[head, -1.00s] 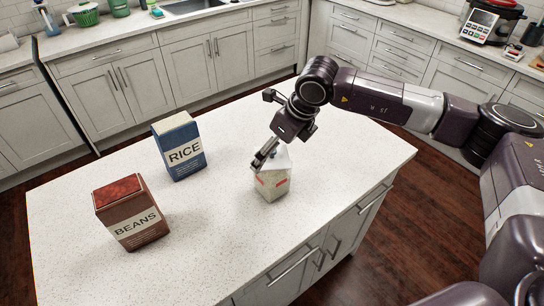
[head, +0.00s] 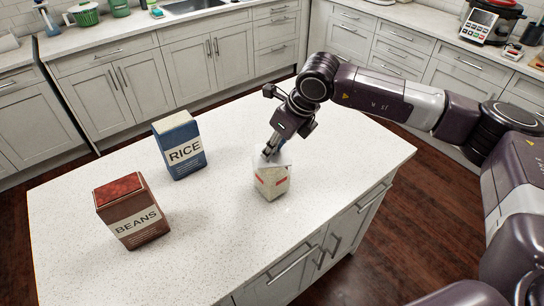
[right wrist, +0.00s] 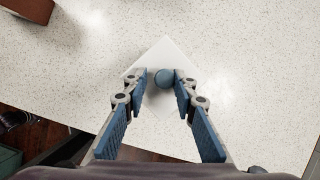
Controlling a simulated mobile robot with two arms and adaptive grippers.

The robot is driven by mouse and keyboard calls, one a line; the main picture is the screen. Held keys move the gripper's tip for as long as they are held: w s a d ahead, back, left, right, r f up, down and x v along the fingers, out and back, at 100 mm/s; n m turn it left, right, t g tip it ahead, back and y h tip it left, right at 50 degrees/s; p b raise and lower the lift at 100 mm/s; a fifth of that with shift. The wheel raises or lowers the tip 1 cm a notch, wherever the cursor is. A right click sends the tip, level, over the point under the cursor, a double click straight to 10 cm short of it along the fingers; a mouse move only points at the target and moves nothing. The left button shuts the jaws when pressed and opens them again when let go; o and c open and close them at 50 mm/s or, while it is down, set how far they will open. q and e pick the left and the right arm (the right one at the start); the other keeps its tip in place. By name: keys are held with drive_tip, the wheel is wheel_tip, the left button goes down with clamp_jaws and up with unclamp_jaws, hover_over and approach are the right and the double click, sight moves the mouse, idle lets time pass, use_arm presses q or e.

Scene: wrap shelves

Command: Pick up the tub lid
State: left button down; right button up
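The tub (head: 272,183) is a pale carton with red marks, standing upright near the right front of the white island. Its white tub lid (head: 284,160) sits on top and is partly hidden by my right gripper (head: 269,153). In the right wrist view the lid (right wrist: 165,50) is a white square with a round blue knob (right wrist: 164,78). My right gripper (right wrist: 162,80) is open, its two fingers on either side of the knob; whether they touch it I cannot tell. My left gripper is not in view.
A blue rice box (head: 180,147) and a red-brown beans box (head: 131,212) stand on the island (head: 215,225), left of the tub. The countertop around the tub is otherwise clear. Counters with cabinets (head: 190,68) line the back. A brown item (right wrist: 28,8) shows in the wrist view's corner.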

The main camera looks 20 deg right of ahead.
drive_tip(key=shift+s+f, duration=0.4)
drive_tip(key=shift+f, duration=0.25)
clamp_jaws()
drive_tip(key=shift+r, duration=0.1)
drive_tip(key=shift+w+a+r+b, duration=0.15)
drive_tip(key=shift+r+b, duration=0.15)
drive_tip(key=shift+r, duration=0.25)
wheel_tip(320, 180, up, 18)
drive_tip(key=b, duration=0.3)
drive_tip(key=f+n+p, duration=0.1)
drive_tip(key=f, duration=0.2)
drive_tip(key=f+n+g+y+p, duration=0.1)
drive_tip(key=f+n+p, duration=0.1)
drive_tip(key=f, duration=0.1)
drive_tip(key=f+n+p, duration=0.2)
drive_tip(key=f, duration=0.2)
drive_tip(key=shift+w+d+g, duration=0.2)
drive_tip(key=shift+w+g, duration=0.15)
drive_tip(key=shift+g, duration=0.05)
drive_tip(key=shift+s+d+f+n+y, duration=0.1)
drive_tip(key=shift+f+n+y, duration=0.2)
drive_tip(key=shift+f+n, duration=0.15)
drive_tip(key=shift+f+b, duration=1.3)
drive_tip(key=shift+f, duration=1.25)
drive_tip(key=shift+f+b, duration=0.6)
drive_tip(key=shift+f, duration=0.15)
